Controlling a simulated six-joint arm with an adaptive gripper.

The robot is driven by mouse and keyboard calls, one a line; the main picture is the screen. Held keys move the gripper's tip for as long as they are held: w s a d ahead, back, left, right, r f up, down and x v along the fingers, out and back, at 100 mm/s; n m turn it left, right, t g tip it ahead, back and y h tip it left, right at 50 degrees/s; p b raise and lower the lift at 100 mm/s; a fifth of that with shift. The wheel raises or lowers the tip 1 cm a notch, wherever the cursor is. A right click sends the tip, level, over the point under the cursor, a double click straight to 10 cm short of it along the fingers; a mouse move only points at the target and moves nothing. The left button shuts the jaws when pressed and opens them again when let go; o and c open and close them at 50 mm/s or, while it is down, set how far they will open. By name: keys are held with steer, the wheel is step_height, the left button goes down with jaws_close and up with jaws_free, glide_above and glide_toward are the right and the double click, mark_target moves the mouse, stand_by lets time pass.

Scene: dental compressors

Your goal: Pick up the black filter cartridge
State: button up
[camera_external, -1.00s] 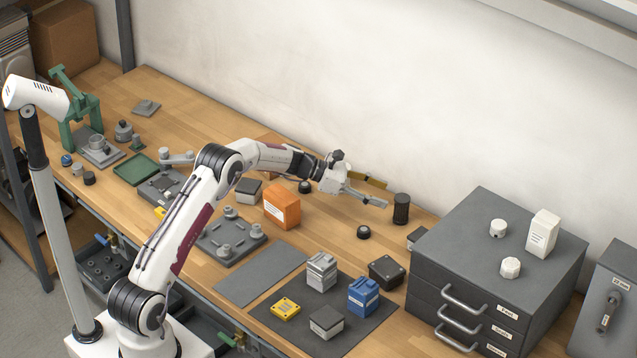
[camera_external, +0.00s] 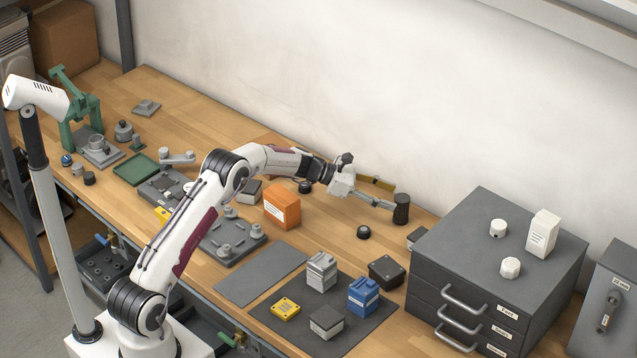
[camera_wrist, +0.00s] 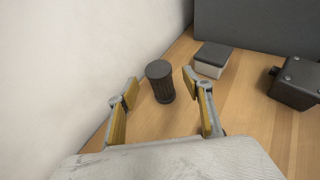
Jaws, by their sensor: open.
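The black filter cartridge (camera_external: 401,210) is a dark ribbed cylinder standing upright on the wooden bench near the back wall, left of the grey drawer cabinet. In the wrist view the cartridge (camera_wrist: 160,81) stands ahead, between the lines of the two fingers. My gripper (camera_external: 392,196) is open and reaches toward it from the left, fingertips close to its upper part. In the wrist view my gripper (camera_wrist: 160,88) shows fingers with yellowish pads spread wide, with nothing held. Whether a fingertip touches the cartridge I cannot tell.
The grey drawer cabinet (camera_external: 470,262) stands to the right. A small grey-topped box (camera_wrist: 212,59) and a dark box (camera_wrist: 298,82) lie right of the cartridge. A small black round part (camera_external: 363,232) sits nearby at front left. The white wall (camera_wrist: 75,70) runs close along the left.

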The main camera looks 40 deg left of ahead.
mark_target(402, 198)
steer(key=shift+w+d, duration=0.1)
steer(key=shift+x, duration=2.45)
steer(key=c, duration=1.2)
